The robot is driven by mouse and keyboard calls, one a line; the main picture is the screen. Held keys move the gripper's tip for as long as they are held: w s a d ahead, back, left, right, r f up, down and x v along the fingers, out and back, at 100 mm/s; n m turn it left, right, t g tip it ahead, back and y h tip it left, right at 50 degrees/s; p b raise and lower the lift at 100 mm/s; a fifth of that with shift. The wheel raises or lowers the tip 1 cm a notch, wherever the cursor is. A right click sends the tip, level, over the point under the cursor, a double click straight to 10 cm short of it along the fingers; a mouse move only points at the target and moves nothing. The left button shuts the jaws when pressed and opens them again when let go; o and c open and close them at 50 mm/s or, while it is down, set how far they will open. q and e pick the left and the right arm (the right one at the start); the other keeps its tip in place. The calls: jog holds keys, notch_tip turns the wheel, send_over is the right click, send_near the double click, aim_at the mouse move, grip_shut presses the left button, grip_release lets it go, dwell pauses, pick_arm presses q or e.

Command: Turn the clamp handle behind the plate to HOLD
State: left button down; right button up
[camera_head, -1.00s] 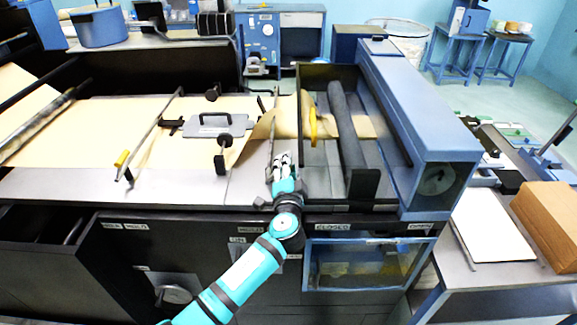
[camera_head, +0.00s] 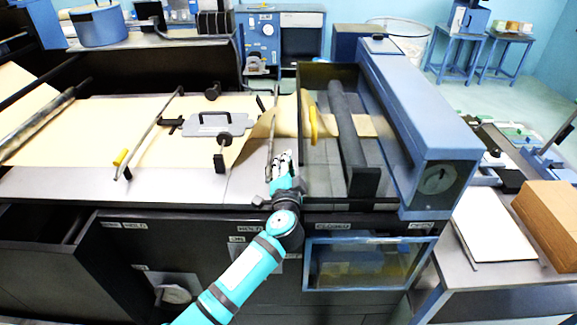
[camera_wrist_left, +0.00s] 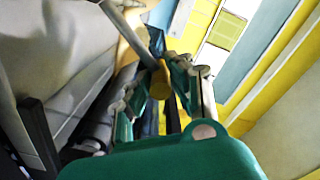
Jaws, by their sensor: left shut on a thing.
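A flat grey plate (camera_head: 215,125) with a raised black handle lies on the kraft paper. A black clamp knob (camera_head: 212,90) stands behind it, and another black clamp (camera_head: 220,160) stands in front. My left gripper (camera_head: 281,160) is at the right of the plate, at the lower end of a thin rod (camera_head: 275,120), apart from both clamps. In the left wrist view a yellow round grip (camera_wrist_left: 159,82) sits between its fingers, which are shut on it. My fingers hide this grip in the head view. The right gripper is not in view.
Another rod with a yellow end (camera_head: 122,157) lies left of the plate. A glass-sided roller bay (camera_head: 350,130) with a yellow handle (camera_head: 313,123) is right of my gripper. Labels, including HOLD (camera_head: 250,229), line the front edge.

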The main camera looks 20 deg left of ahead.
pick_arm(q)
jog(key=s+a+n+b, duration=0.2)
jog(key=a+n+b, duration=0.3)
jog(key=a+n, duration=0.4)
jog(key=shift+s+a+r+n+b, duration=0.3)
jog(key=shift+s+n+b, duration=0.1)
jog(key=shift+n, duration=1)
jog(key=shift+f, duration=0.1)
jog(key=c, duration=1.2)
grip_release()
jog(key=shift+a, duration=0.1)
jog(key=shift+o, duration=0.2)
jog(key=v, duration=0.7)
jog(key=shift+s, duration=0.3)
